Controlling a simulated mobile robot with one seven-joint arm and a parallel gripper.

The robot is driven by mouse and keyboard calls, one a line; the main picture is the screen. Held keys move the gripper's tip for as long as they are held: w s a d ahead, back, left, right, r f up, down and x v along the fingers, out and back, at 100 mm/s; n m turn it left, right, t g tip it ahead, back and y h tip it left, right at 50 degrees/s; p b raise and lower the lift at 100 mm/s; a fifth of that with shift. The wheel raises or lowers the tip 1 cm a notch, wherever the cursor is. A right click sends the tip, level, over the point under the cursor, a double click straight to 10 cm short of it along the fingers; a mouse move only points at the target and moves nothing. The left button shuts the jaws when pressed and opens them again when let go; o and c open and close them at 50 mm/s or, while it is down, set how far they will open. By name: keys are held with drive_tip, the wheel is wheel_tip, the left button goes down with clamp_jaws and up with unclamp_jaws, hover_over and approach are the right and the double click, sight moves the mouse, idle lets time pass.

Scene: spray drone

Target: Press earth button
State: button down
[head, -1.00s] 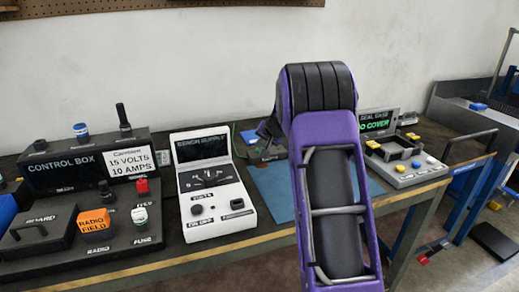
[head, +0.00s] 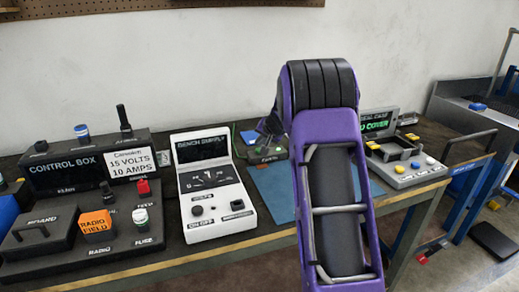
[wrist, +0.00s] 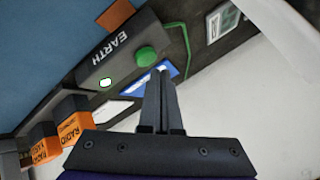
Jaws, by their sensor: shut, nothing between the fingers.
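In the wrist view, a grey box labelled EARTH (wrist: 122,62) lies at the top centre. It carries a round green button (wrist: 147,56) and a small white light with a green rim (wrist: 106,82). My gripper (wrist: 161,72) is shut, with its fingertips close to the green button and just below it in the picture. I cannot tell whether they touch.
The white bench supply (head: 208,185) stands left of the earth box. The control box (head: 63,172) is further left. A blue mat (head: 271,190) lies in front of the earth box. A grey case with coloured buttons (head: 407,172) is at the right.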

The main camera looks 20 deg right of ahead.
wheel_tip(320, 180, up, 6)
drive_tip(key=p, duration=0.3)
drive_tip(key=shift+f+p, duration=0.1)
drive_tip(key=shift+p, duration=0.3)
